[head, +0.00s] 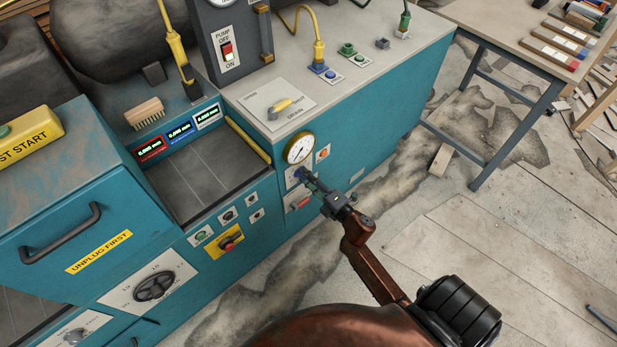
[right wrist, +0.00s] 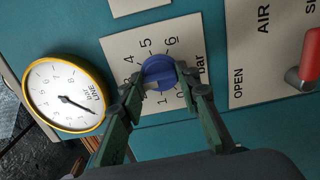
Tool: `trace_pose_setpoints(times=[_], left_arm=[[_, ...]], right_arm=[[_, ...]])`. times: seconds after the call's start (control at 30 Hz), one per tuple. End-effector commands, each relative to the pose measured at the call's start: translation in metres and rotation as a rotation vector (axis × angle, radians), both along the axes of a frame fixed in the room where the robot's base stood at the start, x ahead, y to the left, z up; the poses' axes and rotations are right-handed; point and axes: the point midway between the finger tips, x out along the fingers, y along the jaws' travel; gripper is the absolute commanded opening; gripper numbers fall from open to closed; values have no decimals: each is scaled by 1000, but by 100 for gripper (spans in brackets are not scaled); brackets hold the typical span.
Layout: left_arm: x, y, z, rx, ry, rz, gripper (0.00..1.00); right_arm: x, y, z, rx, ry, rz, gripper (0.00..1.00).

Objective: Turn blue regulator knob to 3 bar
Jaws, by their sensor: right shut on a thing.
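The blue regulator knob (right wrist: 158,70) sits on a white scale plate (right wrist: 115,48) on the teal panel. My right gripper (right wrist: 160,88) has its two green fingers on either side of the knob and is shut on it. The numerals 4, 5, 6 and 0, 1 show around it; 2 and 3 are hidden by a finger, and I cannot read the knob's setting. In the head view the knob (head: 299,173) is small, at the tip of my right gripper (head: 308,178). The line gauge (right wrist: 63,94) has a yellow rim and a dark needle; it also shows in the head view (head: 299,149). My left gripper is not in view.
A plate marked AIR, with a red-ended lever (right wrist: 308,62), is close to the right of the knob in the wrist view. A yellow plate with a red knob (head: 229,241) is on the left in the head view. The floor beside the cabinet is open.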

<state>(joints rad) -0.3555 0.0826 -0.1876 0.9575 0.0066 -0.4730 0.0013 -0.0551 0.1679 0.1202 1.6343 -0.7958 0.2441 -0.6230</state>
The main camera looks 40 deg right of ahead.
Motion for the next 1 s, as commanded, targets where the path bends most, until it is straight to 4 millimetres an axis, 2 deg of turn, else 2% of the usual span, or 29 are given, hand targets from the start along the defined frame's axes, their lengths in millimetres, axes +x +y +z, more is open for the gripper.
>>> trace_pose_setpoints(times=[0.57,0.6,0.83,1.0], left_arm=[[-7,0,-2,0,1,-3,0],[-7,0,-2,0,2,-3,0],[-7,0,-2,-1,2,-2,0],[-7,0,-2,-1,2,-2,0]], right_arm=[[0,-2,1,28,1,-4,6],[0,-2,1,28,1,-4,32],[0,-1,0,28,2,-1,48],[0,0,0,28,2,0,48]])
